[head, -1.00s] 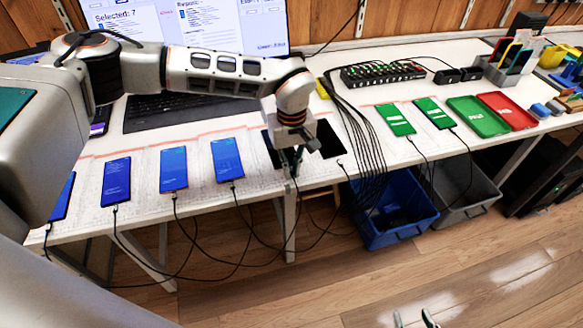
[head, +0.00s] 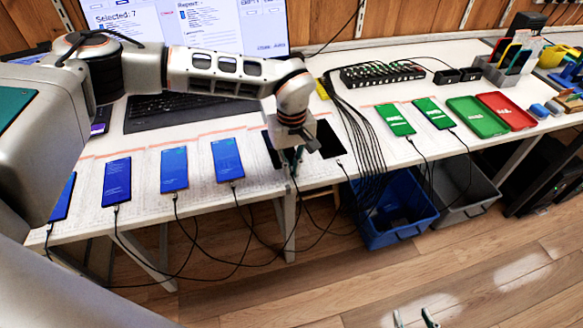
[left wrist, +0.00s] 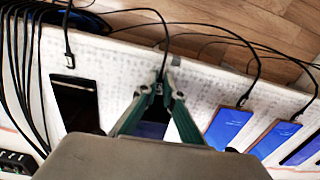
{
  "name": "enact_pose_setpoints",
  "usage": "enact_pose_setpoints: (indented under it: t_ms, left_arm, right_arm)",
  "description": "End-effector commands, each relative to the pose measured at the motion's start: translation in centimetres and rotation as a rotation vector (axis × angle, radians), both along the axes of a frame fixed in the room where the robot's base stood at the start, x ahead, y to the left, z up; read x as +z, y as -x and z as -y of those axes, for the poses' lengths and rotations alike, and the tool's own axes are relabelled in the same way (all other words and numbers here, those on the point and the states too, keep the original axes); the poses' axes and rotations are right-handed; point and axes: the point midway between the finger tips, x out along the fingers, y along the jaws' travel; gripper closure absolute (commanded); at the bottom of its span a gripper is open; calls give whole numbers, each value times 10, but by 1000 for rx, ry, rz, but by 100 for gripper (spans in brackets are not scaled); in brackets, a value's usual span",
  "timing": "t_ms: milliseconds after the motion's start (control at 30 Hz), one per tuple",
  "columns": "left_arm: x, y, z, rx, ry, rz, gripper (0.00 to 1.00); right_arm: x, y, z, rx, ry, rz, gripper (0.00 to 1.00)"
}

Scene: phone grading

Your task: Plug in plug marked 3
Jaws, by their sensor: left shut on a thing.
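My left gripper (head: 290,166) is at the front edge of the table, over the near end of a dark-screened phone (head: 270,150). In the left wrist view its green fingers (left wrist: 158,92) are shut on a cable plug (left wrist: 156,88), with the black cable running away past the table edge. The same phone (left wrist: 150,130) lies beneath the fingers, partly hidden. I cannot tell whether the plug is in its port, and no number on it is legible. My right gripper (head: 416,319) shows at the bottom edge, its fingertips apart and empty.
Another dark phone (head: 328,139) lies to the right with a cable at its near end. Several blue-screened phones (head: 173,170) lie left, with cables hanging off the edge. Cables run down from a hub (head: 383,75). Blue (head: 405,232) and grey (head: 470,205) bins stand below.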

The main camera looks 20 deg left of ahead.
Motion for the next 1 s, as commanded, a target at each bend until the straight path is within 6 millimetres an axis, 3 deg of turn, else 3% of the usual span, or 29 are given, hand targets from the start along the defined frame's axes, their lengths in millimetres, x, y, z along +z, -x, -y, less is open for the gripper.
enact_pose_setpoints:
  t_ms: [733, 800, 833, 1000]
  left_arm:
    - [0, -1, -1, 0, 0, 0, 100]
    - [0, -1, -1, 0, 0, 0, 77]
    - [0, -1, -1, 0, 0, 0, 73]
    - [0, -1, -1, 0, 0, 0, 73]
  right_arm:
    - [2, -1, 0, 0, 0, 2, 60]
    - [2, -1, 0, 0, 0, 2, 60]
    - [2, -1, 0, 0, 0, 2, 60]
    - [2, -1, 0, 0, 0, 2, 60]
